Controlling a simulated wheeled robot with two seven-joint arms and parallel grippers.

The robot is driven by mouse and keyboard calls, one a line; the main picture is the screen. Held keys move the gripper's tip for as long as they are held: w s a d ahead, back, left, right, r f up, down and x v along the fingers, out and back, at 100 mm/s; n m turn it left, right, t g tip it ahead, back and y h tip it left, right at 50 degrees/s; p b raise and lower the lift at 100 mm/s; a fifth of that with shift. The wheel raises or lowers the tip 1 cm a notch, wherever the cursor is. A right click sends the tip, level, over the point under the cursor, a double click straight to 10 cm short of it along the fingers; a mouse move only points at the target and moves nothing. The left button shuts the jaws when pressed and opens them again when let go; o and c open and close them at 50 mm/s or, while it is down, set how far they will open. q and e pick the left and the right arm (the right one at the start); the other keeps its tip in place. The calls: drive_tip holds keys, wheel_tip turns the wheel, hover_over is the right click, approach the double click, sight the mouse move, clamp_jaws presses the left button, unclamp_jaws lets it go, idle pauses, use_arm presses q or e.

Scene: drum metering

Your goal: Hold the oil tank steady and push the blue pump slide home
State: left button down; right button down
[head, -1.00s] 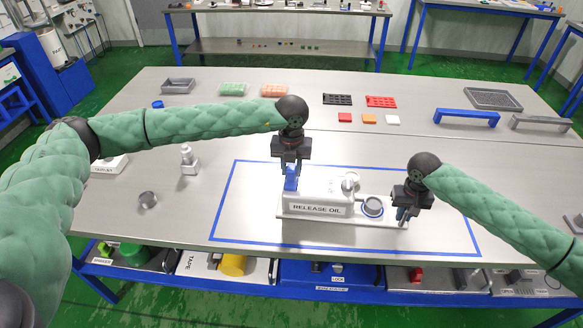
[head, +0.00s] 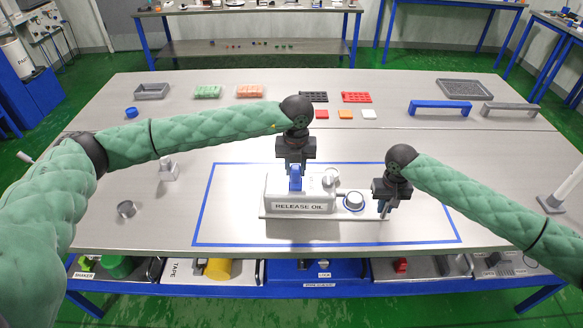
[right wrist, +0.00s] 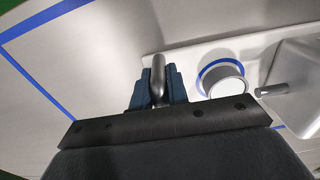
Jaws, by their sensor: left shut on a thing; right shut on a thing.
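The white oil tank (head: 282,191), labelled RELEASE OIL, stands on a pale base plate inside the blue-taped rectangle. The blue pump slide (head: 295,183) is on top of the tank, left of a round metal knob (head: 331,178) and apart from it. My left gripper (head: 295,172) points down and is shut on the blue slide, hiding its upper part. My right gripper (head: 383,205) is shut on an upright grey metal handle (right wrist: 158,68) at the plate's right end. A round cup with a blue ring (head: 353,201) sits between tank and right gripper.
A small pale bottle-like fixture (head: 168,172) and a grey metal cup (head: 126,209) stand left of the taped area. Coloured tiles, trays and a blue bridge-shaped bar (head: 440,107) lie farther back. The table in front of the tank is clear.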

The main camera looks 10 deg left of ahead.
sight(296, 167)
use_arm(q)
drive_tip(key=shift+d, duration=0.2)
use_arm(e)
drive_tip(key=shift+a, duration=0.2)
use_arm(q)
drive_tip(key=c, duration=1.1)
unclamp_jaws()
use_arm(e)
drive_tip(key=shift+d, duration=0.1)
use_arm(q)
wheel_tip(296, 167, up, 12)
use_arm(e)
drive_tip(key=c, duration=1.3)
unclamp_jaws()
drive_tip(key=shift+d, duration=0.1)
